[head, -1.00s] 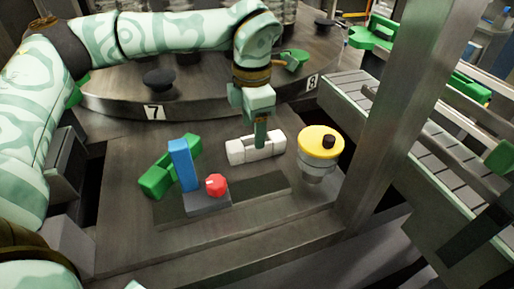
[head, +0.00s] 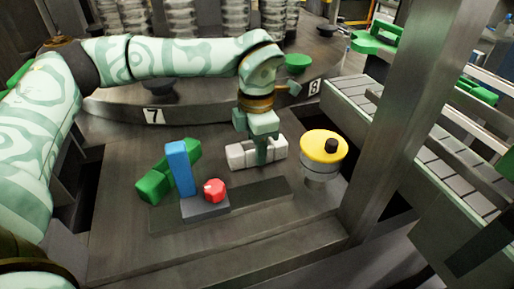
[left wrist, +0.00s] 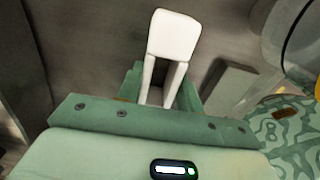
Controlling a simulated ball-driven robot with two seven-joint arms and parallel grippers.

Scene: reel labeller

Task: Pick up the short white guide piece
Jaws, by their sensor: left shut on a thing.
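The short white guide piece (head: 239,156) is at the middle of the steel work plate in the head view, just left of the yellow-topped post. My left gripper (head: 262,157) comes down on it from above and is shut on it, with a green finger in front of its middle. In the left wrist view the white piece (left wrist: 173,38) stands out between the green fingers. I cannot tell whether it touches the plate or is slightly raised. My right gripper is not in view.
A yellow-topped post (head: 324,150) stands close right of the gripper. A blue upright block (head: 180,168), a red knob (head: 214,189) and a green guide piece (head: 155,187) are to the left. Behind is a numbered round table (head: 196,112); a steel column (head: 405,120) and conveyor (head: 352,98) are at right.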

